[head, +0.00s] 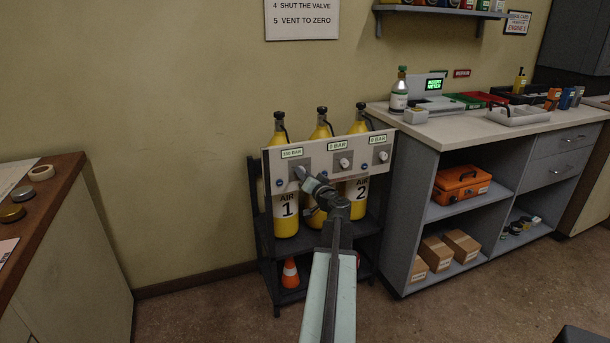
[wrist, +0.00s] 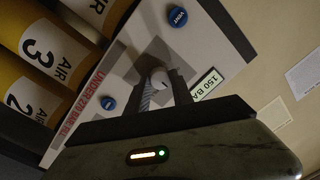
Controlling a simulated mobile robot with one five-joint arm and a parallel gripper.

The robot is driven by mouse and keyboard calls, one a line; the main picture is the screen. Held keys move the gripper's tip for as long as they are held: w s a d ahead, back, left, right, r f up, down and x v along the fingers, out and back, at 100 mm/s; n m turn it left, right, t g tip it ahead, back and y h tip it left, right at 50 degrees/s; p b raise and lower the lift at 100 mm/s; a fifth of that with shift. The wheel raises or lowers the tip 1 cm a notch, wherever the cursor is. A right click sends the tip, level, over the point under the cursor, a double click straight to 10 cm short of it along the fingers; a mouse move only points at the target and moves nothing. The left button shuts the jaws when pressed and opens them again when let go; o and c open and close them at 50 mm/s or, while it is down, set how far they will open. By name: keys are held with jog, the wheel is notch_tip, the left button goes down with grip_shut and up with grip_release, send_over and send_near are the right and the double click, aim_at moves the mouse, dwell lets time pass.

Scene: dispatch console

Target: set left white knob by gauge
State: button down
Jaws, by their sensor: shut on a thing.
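The left white knob (wrist: 159,78) sits on a grey plate on the pale panel (head: 327,154). My gripper (wrist: 162,87) is shut on this knob, one finger on each side. In the head view my gripper (head: 302,174) reaches the panel's left end and hides the knob. The left gauge (head: 292,153) is a small lit display above it; in the wrist view the gauge (wrist: 207,84) shows "150 BA", its end cut off. The middle white knob (head: 344,163) and right white knob (head: 383,156) stand free, under displays that appear to read 0 BAR.
Yellow air cylinders (head: 286,215) stand in a dark rack behind the panel. Blue buttons, one marked VENT (wrist: 177,17) and another (wrist: 108,103), flank the held knob. A grey workbench (head: 455,125) is close on the right. A wooden-topped cabinet (head: 55,190) stands left, with open floor between.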

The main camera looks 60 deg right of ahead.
jog(key=m+b, duration=0.1)
jog(key=m, duration=1)
jog(key=shift+f+m+h, duration=0.1)
jog(key=shift+m+h, duration=0.3)
dwell(0.4)
jog(key=c, duration=1.1)
grip_release()
jog(key=shift+s+a, duration=0.1)
jog(key=v, duration=0.7)
jog(key=shift+s+b, duration=0.3)
jog(key=shift+b, duration=0.1)
